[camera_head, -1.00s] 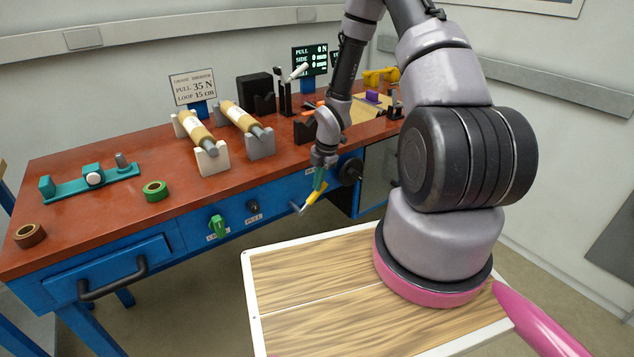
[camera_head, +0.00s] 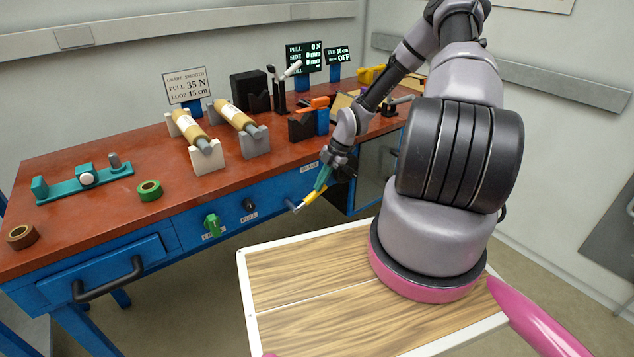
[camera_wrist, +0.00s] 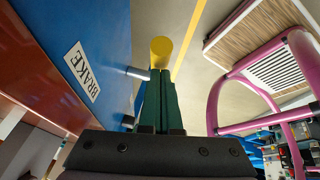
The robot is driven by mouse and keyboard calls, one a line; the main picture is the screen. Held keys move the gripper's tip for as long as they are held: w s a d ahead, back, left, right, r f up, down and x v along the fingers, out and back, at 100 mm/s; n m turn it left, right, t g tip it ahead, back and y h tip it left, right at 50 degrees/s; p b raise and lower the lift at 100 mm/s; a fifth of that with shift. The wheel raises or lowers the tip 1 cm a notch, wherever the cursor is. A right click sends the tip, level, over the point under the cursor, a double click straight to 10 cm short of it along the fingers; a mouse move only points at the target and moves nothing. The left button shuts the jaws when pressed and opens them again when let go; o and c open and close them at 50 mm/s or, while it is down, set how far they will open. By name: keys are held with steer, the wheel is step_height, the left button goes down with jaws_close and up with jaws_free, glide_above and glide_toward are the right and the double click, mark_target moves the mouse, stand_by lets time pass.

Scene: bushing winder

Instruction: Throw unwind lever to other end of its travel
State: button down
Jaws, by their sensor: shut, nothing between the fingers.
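A lever with a yellow grip (camera_head: 314,194) and a short silver shaft sticks out from the blue front panel of the bench, by a white label. In the wrist view the yellow grip (camera_wrist: 161,48) shows just past my fingertips, with the silver shaft (camera_wrist: 138,72) at the panel to its left. The label beside it reads BRAKE (camera_wrist: 82,70); no label reading unwind is legible. My gripper (camera_head: 321,181) has green fingers, shut together and empty. Its fingertips (camera_wrist: 157,76) are at the grip; contact cannot be told.
A green knob (camera_head: 212,224) and a black knob (camera_head: 248,204) sit on the panel left of the lever. The red bench top (camera_head: 120,208) carries rollers and a green tape roll (camera_head: 149,190). A wooden board (camera_head: 300,275) with white edges lies below.

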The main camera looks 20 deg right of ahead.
steer(key=shift+w+d+f+y, duration=0.1)
steer(key=shift+d+f+y, duration=0.25)
steer(key=shift+f+y, duration=0.15)
steer(key=shift+w+d+f, duration=0.1)
steer(key=shift+d+f, duration=0.2)
steer(key=shift+f, duration=0.25)
steer(key=shift+d+f, duration=0.1)
